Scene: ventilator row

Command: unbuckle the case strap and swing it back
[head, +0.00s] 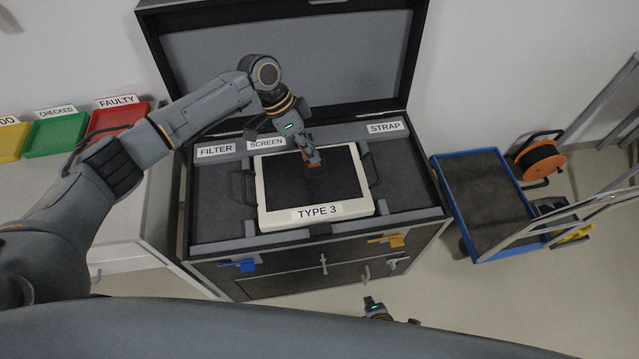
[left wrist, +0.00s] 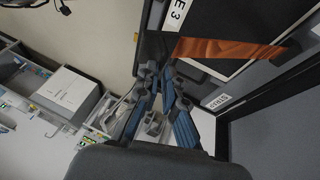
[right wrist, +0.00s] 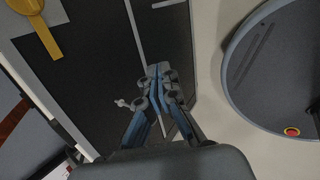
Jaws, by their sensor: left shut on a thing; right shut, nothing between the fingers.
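The strap is an orange band. A short piece of it (head: 312,157) shows at my left gripper (head: 309,150) in the head view, above the dark screen of the white-framed TYPE 3 unit (head: 268,218). In the left wrist view the strap (left wrist: 225,49) runs to the right from just beyond the fingertips (left wrist: 165,78). My left gripper is shut, apparently on the strap's end; the exact contact is hard to see. My right gripper (head: 374,304) is shut and empty, low in front of the case (head: 420,216). No buckle can be made out.
The case lid (head: 290,70) stands open behind the unit. FILTER, SCREEN and STRAP labels (head: 384,127) line the back edge. Blue (head: 238,265) and yellow (head: 386,241) latches hang at the front. A blue trolley (head: 480,246) stands right; green (head: 55,136) and red trays (head: 112,122) stand left.

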